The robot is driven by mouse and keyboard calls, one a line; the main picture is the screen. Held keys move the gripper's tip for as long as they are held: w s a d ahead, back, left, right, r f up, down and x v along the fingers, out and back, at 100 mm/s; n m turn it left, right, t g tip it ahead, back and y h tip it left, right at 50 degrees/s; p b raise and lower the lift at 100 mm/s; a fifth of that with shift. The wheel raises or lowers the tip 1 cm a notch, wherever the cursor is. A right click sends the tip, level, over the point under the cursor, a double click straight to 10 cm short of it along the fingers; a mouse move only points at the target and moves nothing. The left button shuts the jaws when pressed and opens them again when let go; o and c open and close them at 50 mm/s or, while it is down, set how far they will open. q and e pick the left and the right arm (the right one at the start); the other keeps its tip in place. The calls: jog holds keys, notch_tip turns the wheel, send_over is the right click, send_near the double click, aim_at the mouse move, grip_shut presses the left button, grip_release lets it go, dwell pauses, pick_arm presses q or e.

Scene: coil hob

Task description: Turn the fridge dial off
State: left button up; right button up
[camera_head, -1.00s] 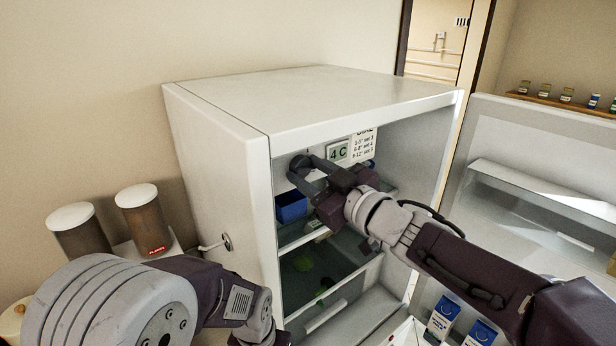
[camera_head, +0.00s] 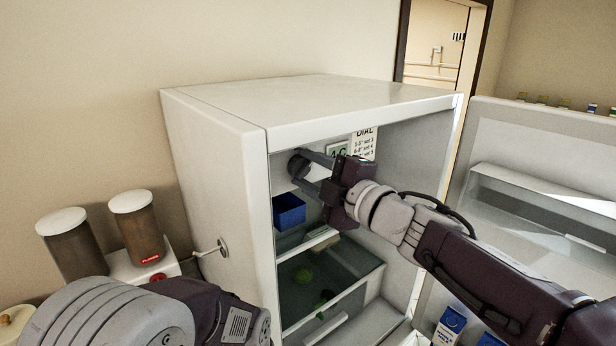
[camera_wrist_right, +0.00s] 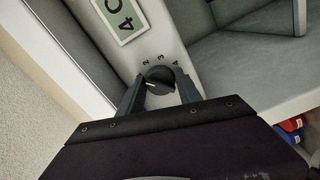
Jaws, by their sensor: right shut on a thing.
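The fridge dial (camera_wrist_right: 158,80) is a round dark knob in the right wrist view, with a white pointer mark toward the left and the numbers 2, 3 and 4 around its upper side. In the head view the dial (camera_head: 297,163) is small and dark on the fridge's inner left wall. My right gripper (camera_head: 305,167) reaches into the open fridge (camera_head: 225,150). Its two fingers (camera_wrist_right: 160,92) are shut on the dial, one on each side. Marks beside the left finger are hidden. My left arm shows at the lower left; its gripper is out of view.
A 4 C sign (camera_wrist_right: 120,17) is beside the dial. A blue bin (camera_head: 289,210) sits on the shelf below, above a clear drawer (camera_head: 325,275). The open fridge door (camera_head: 545,170) stands at the right. Two jars (camera_head: 137,225) stand left of the fridge.

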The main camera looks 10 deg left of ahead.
jog(key=n+b, duration=0.1)
jog(key=n, duration=0.3)
jog(key=shift+f+n+b, duration=0.15)
jog(key=shift+n+b, duration=0.85)
jog(key=shift+n, duration=1.5)
grip_shut()
jog(key=shift+a, duration=0.1)
jog(key=o, duration=1.3)
grip_release()
jog(key=shift+o, duration=0.2)
jog(key=shift+s, duration=0.15)
jog(key=shift+r, duration=0.2)
jog(key=shift+d, duration=0.2)
